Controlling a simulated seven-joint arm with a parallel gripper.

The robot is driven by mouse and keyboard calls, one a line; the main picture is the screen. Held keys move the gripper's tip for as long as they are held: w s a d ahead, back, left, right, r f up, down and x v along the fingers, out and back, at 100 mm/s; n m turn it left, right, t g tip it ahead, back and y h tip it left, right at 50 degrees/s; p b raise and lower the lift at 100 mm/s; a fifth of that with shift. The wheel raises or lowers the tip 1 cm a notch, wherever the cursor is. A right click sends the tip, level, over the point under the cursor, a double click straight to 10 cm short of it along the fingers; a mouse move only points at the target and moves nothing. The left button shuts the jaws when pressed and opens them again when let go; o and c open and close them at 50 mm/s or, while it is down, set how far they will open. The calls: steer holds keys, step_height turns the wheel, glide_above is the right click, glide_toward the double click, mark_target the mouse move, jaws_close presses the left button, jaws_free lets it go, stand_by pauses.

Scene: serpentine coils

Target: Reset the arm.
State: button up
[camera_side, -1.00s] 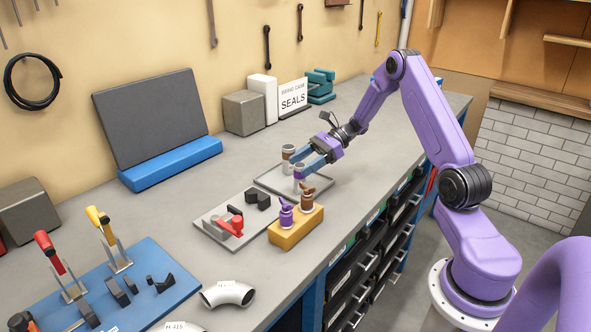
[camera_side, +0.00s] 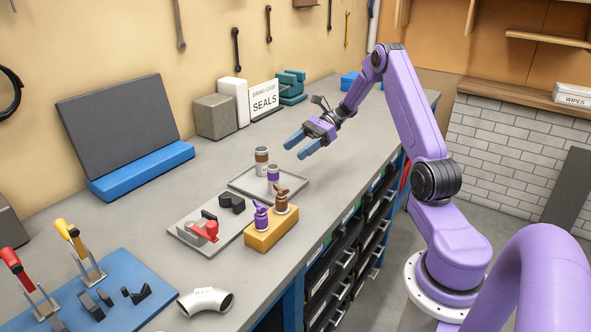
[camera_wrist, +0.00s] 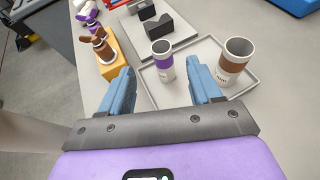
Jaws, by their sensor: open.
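My gripper (camera_side: 297,147) is open, its two blue fingers empty, held above the bench and up and to the right of a shallow grey tray (camera_side: 239,184). In the wrist view the open fingers (camera_wrist: 156,90) show a clear gap. Two small cups stand upright in the tray: one with a brown band (camera_side: 261,160) and one with a purple band (camera_side: 273,174). They also show beyond the fingertips in the wrist view, the purple-banded cup (camera_wrist: 163,62) and the brown-banded cup (camera_wrist: 235,62). The fingers appear apart from both cups.
A yellow block (camera_side: 262,240) holds a purple and a brown fitting. Beside it a grey plate (camera_side: 187,236) carries a red part and dark blocks. A blue board (camera_side: 125,300) with toggle clamps is at front left. A SEALS sign (camera_side: 263,98) stands behind. Bench right of the tray is clear.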

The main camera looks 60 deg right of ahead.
steer(key=a+r+n+g+h, duration=0.2)
steer(key=a+n+g, duration=0.15)
steer(key=a, duration=0.75)
steer(key=a+r+n+g+h, duration=0.2)
steer(key=a+n, duration=0.2)
steer(key=a, duration=0.8)
steer(key=s+a+r+n+g+h, duration=0.1)
steer(key=s+a+n, duration=0.3)
steer(key=a, duration=0.1)
steer(key=s+a+n+g+h, duration=0.1)
steer(key=s+a+n+h, duration=0.1)
steer(key=s+n, duration=0.4)
steer(key=s+a+n+h, duration=0.2)
steer(key=s+n, duration=0.2)
steer(key=s, duration=0.5)
steer(key=s+d+f+n+t+h, duration=0.1)
steer(key=s+d+n+t+h, duration=0.1)
steer(key=s+d+n, duration=0.4)
steer(key=s+n+h, duration=0.1)
steer(key=s+n, duration=0.4)
steer(key=n, duration=0.2)
steer(key=shift+s+t, duration=0.35)
steer(key=shift+f+n, duration=0.1)
steer(key=shift+n, duration=0.15)
